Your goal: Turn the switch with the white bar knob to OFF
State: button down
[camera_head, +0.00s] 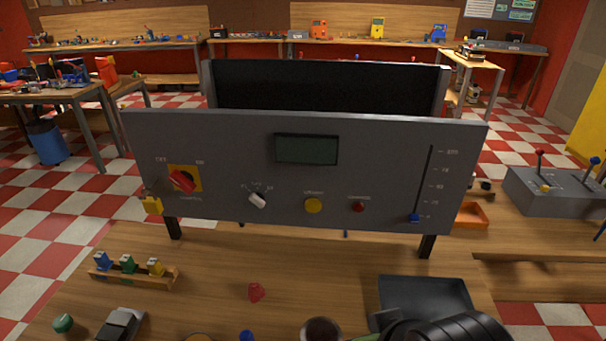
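The switch with the white bar knob (257,200) is on the grey front panel (390,160), left of centre and below the small display. Its bar is tilted, running from upper left to lower right. Small labels stand around its upper side, too small to read, so I cannot tell which position it is set to. My gripper is not in view. A dark ribbed part at the bottom right edge looks like my arm.
The panel also has a red knob (182,181) on a yellow plate, a yellow button (313,205), a red button (358,207) and a blue slider (414,217). A black tray (425,291) and a peg rack (134,275) lie on the bench before it.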

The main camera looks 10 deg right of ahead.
aim_at(259, 199)
jog(key=k+u, duration=0.1)
jog(key=j+u, duration=0.2)
jog(key=u, duration=0.2)
jog(key=k+j+u, duration=0.1)
jog(key=u, duration=0.3)
jog(key=j+u, duration=0.4)
jog(key=i+u, duration=0.15)
jog(key=u, duration=0.25)
jog(key=i+u, duration=0.15)
jog(key=u, duration=0.2)
jog(key=l, duration=0.7)
jog(key=i+u, duration=0.05)
